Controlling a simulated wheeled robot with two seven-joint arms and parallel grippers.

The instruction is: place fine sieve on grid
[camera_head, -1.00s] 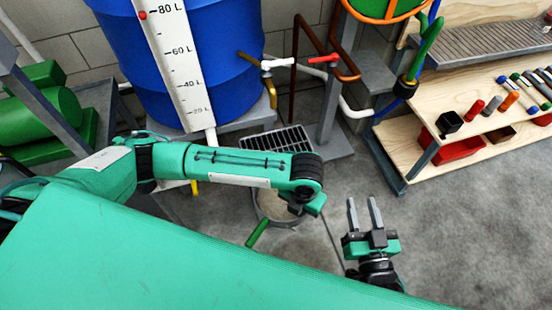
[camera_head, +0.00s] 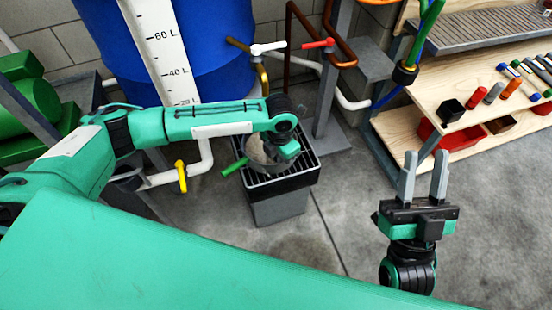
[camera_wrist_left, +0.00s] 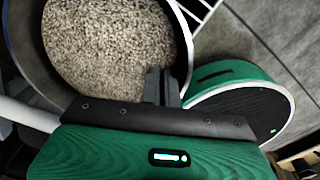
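The fine sieve is a round grey pan with a speckled beige inside and a green handle (camera_head: 235,166). Its rim (camera_wrist_left: 22,52) and inside fill the upper left of the left wrist view. My left gripper (camera_wrist_left: 160,86) appears shut on the sieve's rim; in the head view, its wrist partly hides the sieve. The black grid (camera_head: 303,168) tops a grey box, and the sieve overlaps its far left part. I cannot tell whether the sieve touches the bars. My right gripper (camera_head: 424,172) is open and empty, fingers apart, over the floor at right.
A blue barrel (camera_head: 228,45) with a level scale stands behind. Pipes with a white valve (camera_head: 268,47) and a red valve (camera_head: 318,43) run behind the grid. A yellow-handled pipe (camera_head: 181,177) is at left. A wooden shelf (camera_head: 480,140) with small items stands right.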

